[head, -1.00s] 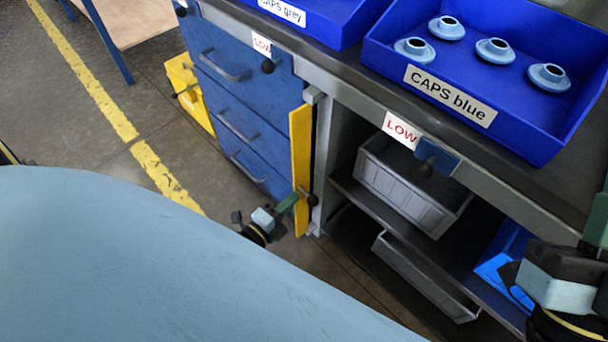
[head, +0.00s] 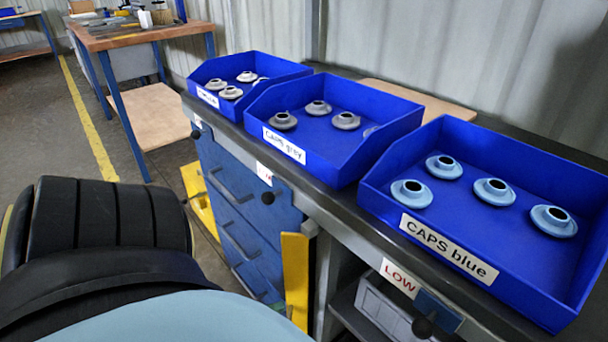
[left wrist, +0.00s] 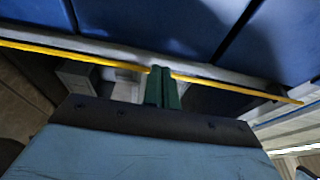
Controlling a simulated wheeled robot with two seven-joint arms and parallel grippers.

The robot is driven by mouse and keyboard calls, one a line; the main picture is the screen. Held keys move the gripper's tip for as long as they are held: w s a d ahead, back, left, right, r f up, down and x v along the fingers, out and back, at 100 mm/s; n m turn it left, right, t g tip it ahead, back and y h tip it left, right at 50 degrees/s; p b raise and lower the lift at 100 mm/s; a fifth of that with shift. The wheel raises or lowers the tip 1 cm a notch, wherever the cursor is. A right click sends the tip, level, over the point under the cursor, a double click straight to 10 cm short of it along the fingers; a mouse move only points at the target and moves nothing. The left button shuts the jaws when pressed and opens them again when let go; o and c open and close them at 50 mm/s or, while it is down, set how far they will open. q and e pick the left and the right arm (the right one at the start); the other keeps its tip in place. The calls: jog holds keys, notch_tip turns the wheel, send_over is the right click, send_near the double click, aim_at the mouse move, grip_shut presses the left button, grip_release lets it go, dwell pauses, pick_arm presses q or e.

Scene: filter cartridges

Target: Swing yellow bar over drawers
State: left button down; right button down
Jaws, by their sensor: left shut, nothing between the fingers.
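The yellow bar (head: 295,277) stands upright at the right edge of the blue drawers (head: 240,228), and its lower end is cut off by the frame. In the left wrist view the bar (left wrist: 225,84) runs across the picture as a thin strip, with blue drawer fronts (left wrist: 150,22) above it. My left gripper's green fingers (left wrist: 162,88) are shut and empty. Their tips overlap the bar in that view; I cannot tell whether they touch it. My right gripper is out of view.
Blue caps trays, including the CAPS blue tray (head: 448,258) and the CAPS grey tray (head: 284,146), stand on the dark worktop (head: 345,205). A yellow part (head: 198,197) shows beyond the drawers. A grey bin (head: 386,316) sits below the worktop. A wooden table (head: 150,32) stands behind.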

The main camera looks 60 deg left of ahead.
pick_arm(q)
jog(key=w+a, duration=0.2)
jog(key=shift+w+a, duration=0.3)
jog(key=shift+w, duration=0.05)
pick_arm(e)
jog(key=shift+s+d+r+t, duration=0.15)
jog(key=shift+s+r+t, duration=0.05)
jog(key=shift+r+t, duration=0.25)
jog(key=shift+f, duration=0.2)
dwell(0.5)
